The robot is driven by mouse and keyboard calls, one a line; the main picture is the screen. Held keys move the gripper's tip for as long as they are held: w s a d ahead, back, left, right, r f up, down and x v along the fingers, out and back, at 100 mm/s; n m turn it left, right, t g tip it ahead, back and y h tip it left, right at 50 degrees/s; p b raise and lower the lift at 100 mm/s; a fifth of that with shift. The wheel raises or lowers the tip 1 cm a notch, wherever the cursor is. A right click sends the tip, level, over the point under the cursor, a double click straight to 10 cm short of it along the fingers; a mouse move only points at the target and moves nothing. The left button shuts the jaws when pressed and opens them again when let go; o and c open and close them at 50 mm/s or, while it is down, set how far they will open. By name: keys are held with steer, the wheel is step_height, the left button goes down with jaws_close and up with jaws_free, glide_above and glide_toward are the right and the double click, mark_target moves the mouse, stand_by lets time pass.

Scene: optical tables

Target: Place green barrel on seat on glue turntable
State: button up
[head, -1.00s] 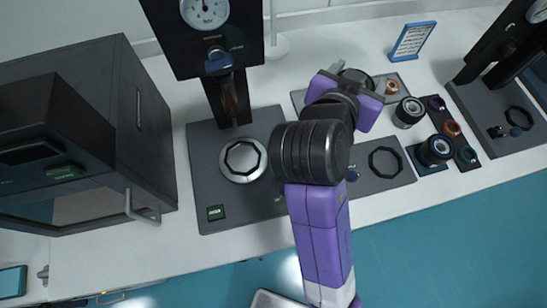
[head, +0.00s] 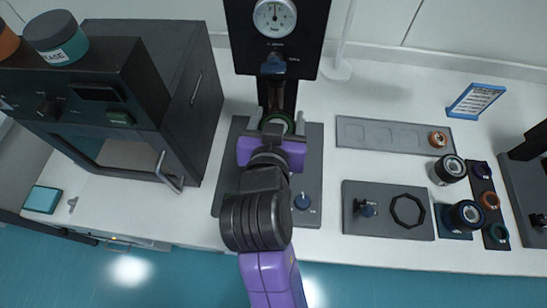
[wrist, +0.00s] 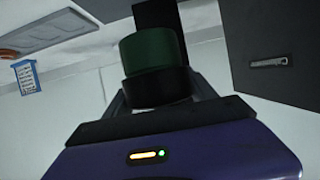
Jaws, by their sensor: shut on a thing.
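My gripper (head: 277,122) is shut on the green barrel (head: 281,121), which shows only in part between the fingers in the head view. In the wrist view the barrel (wrist: 150,50) is a dark green cylinder with a black lower band, held upright between the fingers (wrist: 157,95). The gripper is over the grey base plate (head: 311,180) in front of the black column with a round gauge (head: 275,17). The turntable's round seat on this plate is hidden by my gripper and arm. Whether the barrel touches it cannot be told.
A black oven-like cabinet (head: 150,75) stands left. To the right are a shallow grey tray (head: 380,133) with an orange-copper ring, a plate with an octagonal ring (head: 408,210), and black lens barrels (head: 449,170).

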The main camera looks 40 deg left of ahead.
steer(key=shift+s+a+r, duration=0.1)
steer(key=shift+a+r, duration=0.2)
steer(key=shift+a, duration=0.1)
steer(key=shift+a+f+y, duration=0.2)
steer(key=shift+y, duration=0.1)
step_height(320, 180, down, 10)
steer(key=shift+r+p, duration=0.2)
steer(key=shift+p, duration=0.2)
steer(key=shift+f, duration=0.1)
steer(key=o, duration=1.5)
steer(key=shift+s+d, duration=0.15)
steer(key=shift+s, duration=0.1)
steer(key=v, duration=0.3)
steer(key=b+v, duration=0.1)
steer(key=v, duration=0.7)
steer(key=shift+r+b, duration=0.3)
steer(key=shift+r, duration=0.05)
